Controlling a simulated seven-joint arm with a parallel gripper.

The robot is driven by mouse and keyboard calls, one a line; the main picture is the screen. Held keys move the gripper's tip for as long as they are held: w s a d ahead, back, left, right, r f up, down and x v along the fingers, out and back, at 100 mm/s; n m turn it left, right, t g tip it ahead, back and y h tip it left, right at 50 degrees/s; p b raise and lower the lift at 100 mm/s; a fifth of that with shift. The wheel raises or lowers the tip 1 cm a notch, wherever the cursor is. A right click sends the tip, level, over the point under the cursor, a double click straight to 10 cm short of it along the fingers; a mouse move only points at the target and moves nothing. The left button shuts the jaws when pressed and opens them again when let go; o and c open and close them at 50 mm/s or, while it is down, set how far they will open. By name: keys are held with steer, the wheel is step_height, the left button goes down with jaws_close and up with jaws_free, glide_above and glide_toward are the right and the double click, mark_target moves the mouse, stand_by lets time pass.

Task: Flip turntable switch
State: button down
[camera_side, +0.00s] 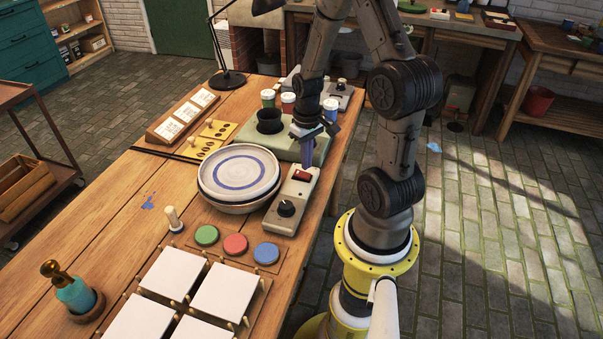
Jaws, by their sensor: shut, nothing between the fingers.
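The turntable control box (289,222) is a cream unit with a black knob (287,208) at its near end. A red rocker switch (300,175) sits near its far end. My gripper (307,164) points down just above and beside the red switch. Its fingers are shut and empty, and I cannot tell whether the tips touch the switch. The switch's position is too small to tell. Left of the box, a pale plate with a blue ring (238,170) lies on the round turntable (252,206).
Green, red and blue paint discs (235,244) lie in front of the plate. White tiles (173,272) stand on a pegged board nearer. A black cup (269,121) and paint pots (288,102) stand behind. A teal bottle (75,294) is at the near left.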

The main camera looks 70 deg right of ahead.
mark_target(305, 175)
steer(key=shift+r, duration=2.25)
steer(key=w+a+r+n+t+h, duration=0.1)
steer(key=w+a+r+n+t, duration=0.4)
steer(key=a+r, duration=0.8)
steer(key=s+a+r+n+y, duration=0.1)
steer(key=s+a+r, duration=0.4)
steer(key=s, duration=0.5)
steer(key=shift+a+r+t, duration=0.2)
steer(key=shift+a+t, duration=0.1)
steer(key=shift+a, duration=0.95)
steer(key=shift+s, duration=0.1)
